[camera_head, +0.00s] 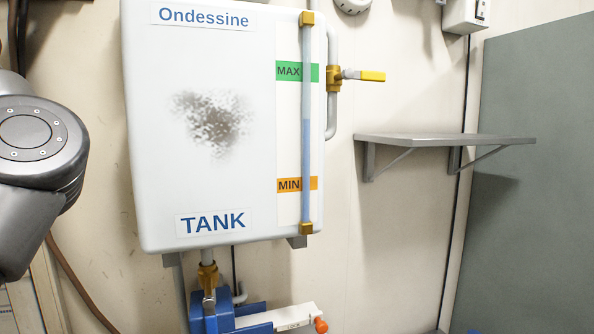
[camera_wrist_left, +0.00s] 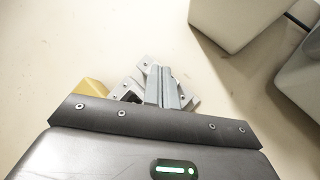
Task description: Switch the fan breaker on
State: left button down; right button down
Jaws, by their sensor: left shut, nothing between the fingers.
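My left gripper (camera_wrist_left: 163,84) shows in the left wrist view, its fingers together and empty, in front of a pale surface. In the head view only a link of my left arm shows at the left edge; its gripper is out of that picture. No breaker labelled for the fan can be made out. A white box with a dark switch-like face (camera_head: 466,14) is on the wall at the top right of the head view, cut by the frame; I cannot tell if it is the breaker. My right gripper is not in view.
A white tank (camera_head: 200,130) with a yellow-handled valve (camera_head: 372,77) fills the middle of the wall. A grey shelf (camera_head: 445,140) is right of it, empty. A blue pump-like unit (camera_head: 215,312) is below. Pale boxes (camera_wrist_left: 235,20) stand at upper right of the wrist view.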

pick_arm(q)
jog(key=shift+w+r+p, duration=0.15)
jog(key=shift+w+p, duration=0.2)
dwell(1.2)
dwell(0.5)
jog(key=shift+s+d+f+b, duration=0.1)
jog(key=shift+s+d+b, duration=0.2)
jog(key=shift+s+b, duration=0.6)
jog(key=shift+s+d+f+b, duration=0.1)
jog(key=shift+s+d+b, duration=0.15)
jog(key=shift+s+b, duration=0.6)
jog(key=shift+s+d+b, duration=0.3)
jog(key=shift+s+b, duration=0.45)
jog(key=shift+s, duration=0.2)
jog(key=shift+s, duration=0.15)
